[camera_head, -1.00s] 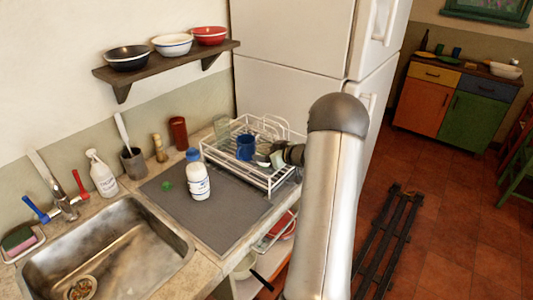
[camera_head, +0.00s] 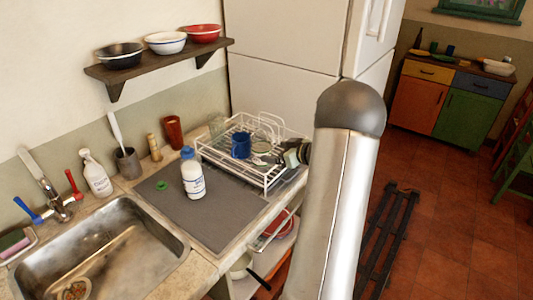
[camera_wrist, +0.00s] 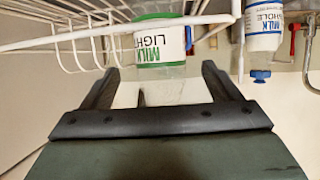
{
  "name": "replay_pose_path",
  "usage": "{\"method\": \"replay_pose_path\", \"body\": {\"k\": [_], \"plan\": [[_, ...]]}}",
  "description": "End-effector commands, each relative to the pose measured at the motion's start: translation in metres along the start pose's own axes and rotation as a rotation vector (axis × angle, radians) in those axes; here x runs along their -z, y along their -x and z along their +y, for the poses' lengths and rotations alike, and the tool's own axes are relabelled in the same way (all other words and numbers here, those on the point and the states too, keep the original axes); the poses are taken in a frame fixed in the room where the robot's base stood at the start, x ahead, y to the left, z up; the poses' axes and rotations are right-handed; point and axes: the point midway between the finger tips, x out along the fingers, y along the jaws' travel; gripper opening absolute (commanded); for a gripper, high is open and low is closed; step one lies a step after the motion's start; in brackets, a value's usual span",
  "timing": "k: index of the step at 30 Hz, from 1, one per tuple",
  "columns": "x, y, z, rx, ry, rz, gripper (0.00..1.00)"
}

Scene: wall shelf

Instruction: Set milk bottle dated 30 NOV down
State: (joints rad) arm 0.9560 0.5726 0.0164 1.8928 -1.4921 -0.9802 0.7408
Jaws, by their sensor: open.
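My gripper (camera_wrist: 160,80) is open, with one finger on each side of a clear bottle with a green-edged "MILK LIGHT" label (camera_wrist: 160,45). I cannot tell whether the fingers touch it. In the head view my gripper (camera_head: 304,152) is at the right end of the dish rack, partly behind my arm, with this pale green bottle (camera_head: 291,158) beside it. A white milk bottle with a blue cap (camera_head: 193,180) stands on the grey mat; its "MILK WHOLE" label (camera_wrist: 264,20) shows in the wrist view. No date is readable.
The white wire dish rack (camera_head: 205,152) holds a blue mug (camera_head: 241,146) and dishes; its rim wire crosses close to my gripper in the wrist view. A small green item (camera_head: 161,186) lies on the mat (camera_head: 220,215). The sink (camera_head: 115,250) is at left.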

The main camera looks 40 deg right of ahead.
Motion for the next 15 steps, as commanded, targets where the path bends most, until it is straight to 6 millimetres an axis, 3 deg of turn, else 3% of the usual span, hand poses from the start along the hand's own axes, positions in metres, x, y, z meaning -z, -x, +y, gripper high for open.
{"method": "replay_pose_path", "body": {"k": [3, 7, 15], "plan": [[-0.001, 0.022, 0.0, -0.002, 0.0, 0.001, 0.83], [-0.001, 0.038, 0.0, -0.001, 0.0, -0.001, 0.83], [0.009, 0.04, -0.003, -0.026, 0.014, -0.006, 0.83]]}}
